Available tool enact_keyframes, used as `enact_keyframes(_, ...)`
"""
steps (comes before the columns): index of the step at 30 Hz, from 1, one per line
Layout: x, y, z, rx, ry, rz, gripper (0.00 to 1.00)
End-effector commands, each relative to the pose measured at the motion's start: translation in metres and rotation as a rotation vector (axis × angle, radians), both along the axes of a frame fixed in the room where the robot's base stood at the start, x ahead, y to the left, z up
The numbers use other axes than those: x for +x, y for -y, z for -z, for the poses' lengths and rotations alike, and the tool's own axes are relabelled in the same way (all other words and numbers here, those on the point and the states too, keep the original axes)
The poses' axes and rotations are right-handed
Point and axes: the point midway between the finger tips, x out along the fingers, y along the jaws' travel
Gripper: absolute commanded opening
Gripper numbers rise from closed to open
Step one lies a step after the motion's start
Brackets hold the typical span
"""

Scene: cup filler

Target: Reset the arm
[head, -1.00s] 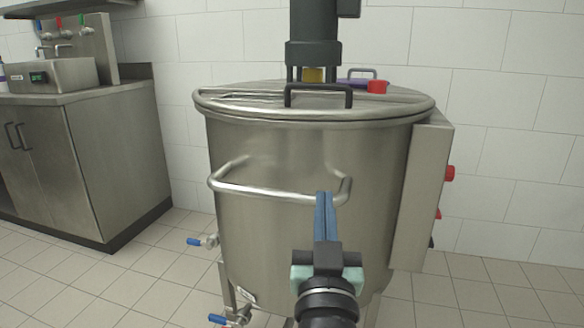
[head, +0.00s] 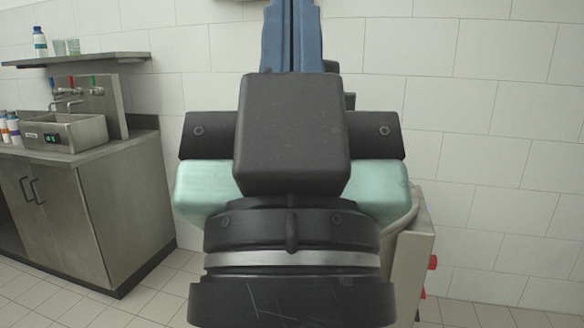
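My gripper (head: 291,36) is raised close in front of the head camera and fills the middle of the view. Its two blue fingers point up and lie together with only a thin seam between them, and nothing shows held. Their tips reach the top edge of the picture. The dark gripper body and its pale green sides hide most of what is behind.
A large steel tank is mostly hidden behind my gripper; its side box (head: 412,275) with red knobs shows at right. At left stands a steel cabinet (head: 95,220) with a small filler unit (head: 66,132) and bottles. A shelf (head: 75,60) hangs above.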

Motion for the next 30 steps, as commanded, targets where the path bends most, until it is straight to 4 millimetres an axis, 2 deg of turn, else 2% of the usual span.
enact_keyframes(1, 0.000, 0.000, -0.034, 0.000, 0.000, 0.000, 0.00)
enact_keyframes(12, 0.000, 0.000, -0.148, 0.000, -0.001, -0.001, 0.00)
enact_keyframes(18, 0.000, 0.000, -0.199, 0.000, -0.001, -0.001, 0.00)
enact_keyframes(24, 0.001, 0.000, -0.221, -0.001, -0.001, -0.002, 0.00)
enact_keyframes(30, 0.000, 0.000, -0.222, -0.001, -0.001, -0.002, 0.00)
